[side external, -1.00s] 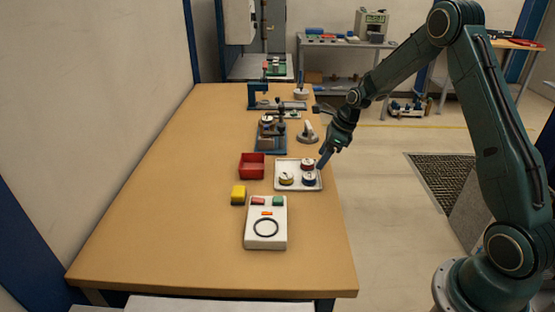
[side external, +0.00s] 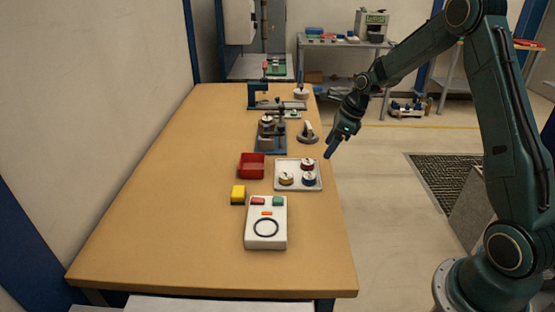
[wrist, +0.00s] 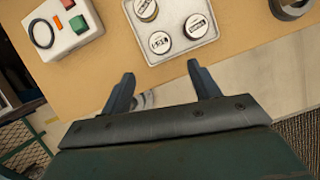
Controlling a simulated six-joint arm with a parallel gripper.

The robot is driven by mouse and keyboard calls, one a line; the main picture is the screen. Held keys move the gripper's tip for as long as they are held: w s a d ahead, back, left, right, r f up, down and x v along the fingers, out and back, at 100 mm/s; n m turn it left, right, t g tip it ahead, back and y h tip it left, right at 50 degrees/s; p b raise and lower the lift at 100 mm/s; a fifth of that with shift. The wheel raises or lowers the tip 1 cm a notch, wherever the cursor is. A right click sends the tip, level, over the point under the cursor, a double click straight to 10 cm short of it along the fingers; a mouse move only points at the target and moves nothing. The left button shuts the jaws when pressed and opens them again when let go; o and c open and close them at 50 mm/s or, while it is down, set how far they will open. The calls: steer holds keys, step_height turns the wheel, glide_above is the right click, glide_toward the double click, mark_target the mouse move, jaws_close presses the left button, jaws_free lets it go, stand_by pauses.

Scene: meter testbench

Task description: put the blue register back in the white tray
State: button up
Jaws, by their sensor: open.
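The blue register (side external: 309,179) sits upright in the front right part of the white tray (side external: 287,165). A yellow-sided register (side external: 286,179) and a red-sided register (side external: 307,164) share the tray. In the wrist view, the blue register (wrist: 160,43) shows as a round cap with a white label, nearest my gripper. My gripper (side external: 331,151) is open and empty. It is up and right of the tray, apart from it, by the table's right edge. In the wrist view, nothing lies between the fingertips (wrist: 160,74).
A red bin (side external: 251,166) stands left of the tray. A yellow block (side external: 238,194) and a white test box (side external: 266,225) are in front. A grey round-based piece (side external: 308,134) and a blue fixture (side external: 271,140) stand behind. The front of the table is clear.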

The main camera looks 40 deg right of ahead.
steer(key=shift+r, duration=0.1)
steer(key=s+a+r+n+h, duration=0.1)
steer(key=s+a+r+n, duration=0.5)
steer(key=r+n, duration=0.15)
steer(key=s+a+r+n+h, duration=0.1)
steer(key=s+a+r+n, duration=0.45)
steer(key=r+n, duration=0.2)
steer(key=s+a+r+n+t, duration=0.1)
steer(key=s+a+n, duration=0.1)
steer(key=s+n, duration=0.5)
steer(key=s+a+r+n+t, duration=0.1)
steer(key=s+a+r+n, duration=0.1)
steer(key=s+n, duration=0.5)
steer(key=s, duration=0.4)
steer(key=shift+s+a+r, duration=0.2)
steer(key=shift+s+a, duration=0.2)
